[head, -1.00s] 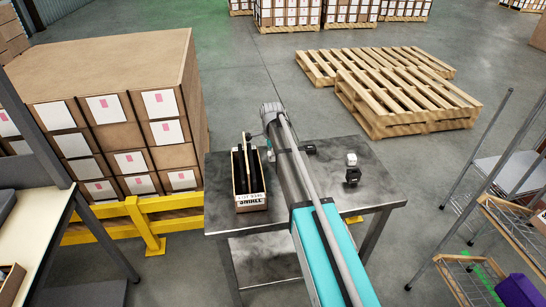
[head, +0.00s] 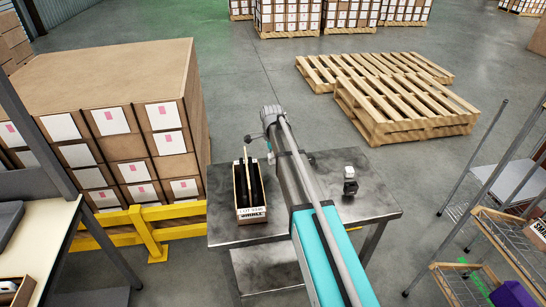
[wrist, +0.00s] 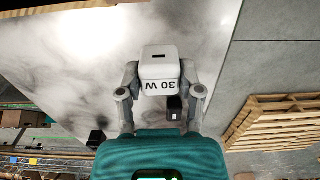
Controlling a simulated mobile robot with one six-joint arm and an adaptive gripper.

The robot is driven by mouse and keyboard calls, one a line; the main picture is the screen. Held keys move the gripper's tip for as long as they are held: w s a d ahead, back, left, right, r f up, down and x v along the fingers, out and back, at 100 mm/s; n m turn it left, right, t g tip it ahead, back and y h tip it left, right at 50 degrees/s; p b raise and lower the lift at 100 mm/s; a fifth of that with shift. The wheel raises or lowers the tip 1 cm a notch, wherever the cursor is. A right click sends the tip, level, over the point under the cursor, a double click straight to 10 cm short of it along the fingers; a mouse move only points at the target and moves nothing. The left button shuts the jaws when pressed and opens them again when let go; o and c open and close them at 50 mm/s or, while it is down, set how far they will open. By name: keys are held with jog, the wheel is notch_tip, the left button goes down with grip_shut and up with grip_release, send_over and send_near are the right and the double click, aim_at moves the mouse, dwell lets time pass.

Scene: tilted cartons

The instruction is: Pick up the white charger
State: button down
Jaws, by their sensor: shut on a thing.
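My gripper (wrist: 160,82) is shut on the white charger (wrist: 160,62) in the wrist view. The charger is a rounded white block with a dark slot and an upside-down "30 W" print, with a grey finger on each side. The steel table (wrist: 75,60) shows behind it; I cannot tell how high it is held. In the head view my arm hides the gripper and charger.
A white-topped item (head: 349,170) and a black item (head: 350,187) stand on the table's right part. A small black block (wrist: 174,110) shows below the charger in the wrist view. An open carton (head: 250,213) with dark contents sits left. Wooden pallets (head: 405,110) lie beyond.

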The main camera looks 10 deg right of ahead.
jog(key=shift+r+p, duration=1.9)
jog(key=shift+r, duration=0.4)
jog(key=shift+s, duration=0.1)
